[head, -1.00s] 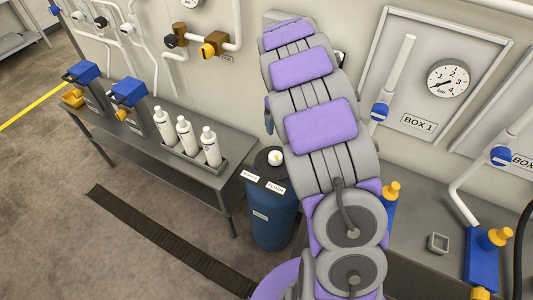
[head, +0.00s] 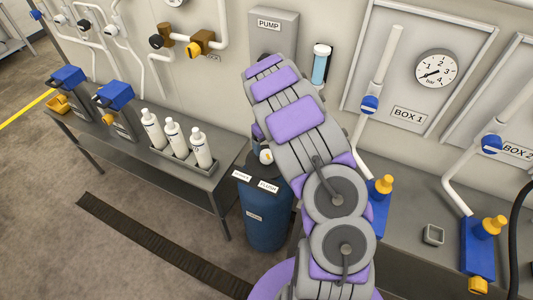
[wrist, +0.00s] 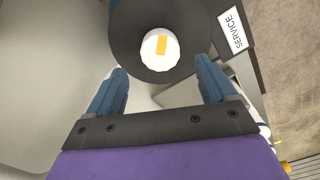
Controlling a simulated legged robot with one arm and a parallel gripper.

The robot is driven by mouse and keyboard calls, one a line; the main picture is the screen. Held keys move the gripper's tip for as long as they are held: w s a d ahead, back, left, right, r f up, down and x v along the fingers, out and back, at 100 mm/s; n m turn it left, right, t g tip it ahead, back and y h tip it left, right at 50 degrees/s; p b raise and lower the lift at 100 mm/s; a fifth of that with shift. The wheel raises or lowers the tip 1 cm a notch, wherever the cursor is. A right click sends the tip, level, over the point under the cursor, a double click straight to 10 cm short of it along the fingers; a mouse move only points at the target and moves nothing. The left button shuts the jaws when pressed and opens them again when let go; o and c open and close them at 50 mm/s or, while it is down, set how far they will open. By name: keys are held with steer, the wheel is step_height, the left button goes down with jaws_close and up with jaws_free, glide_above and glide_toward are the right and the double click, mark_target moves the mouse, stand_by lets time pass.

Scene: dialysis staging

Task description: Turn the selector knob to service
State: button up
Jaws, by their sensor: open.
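The selector knob (wrist: 150,62) is white with an orange bar, on a dark round top (wrist: 122,30). The bar runs nearly up and down in the wrist view; the SERVICE label (wrist: 232,30) is to its upper right. My gripper (wrist: 160,85) is open, its blue fingers at either side just below the knob in the picture, with nothing between them. In the head view the knob (head: 266,157) sits on a blue drum (head: 266,222) with two small labels at its front rim. My arm hides most of the gripper there.
A bench (head: 228,165) left of the drum holds white bottles in a tray (head: 182,158). A PUMP box (head: 285,22) and a light-blue cylinder (head: 320,68) are on the wall behind. Right of my arm, blue and yellow valves (head: 481,240) stand on a counter.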

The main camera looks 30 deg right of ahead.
mark_target(266, 154)
step_height(266, 154, down, 5)
steer(key=shift+f+b, duration=0.1)
steer(key=shift+b, duration=0.25)
steer(key=shift+c, duration=0.3)
steer(key=c, duration=1)
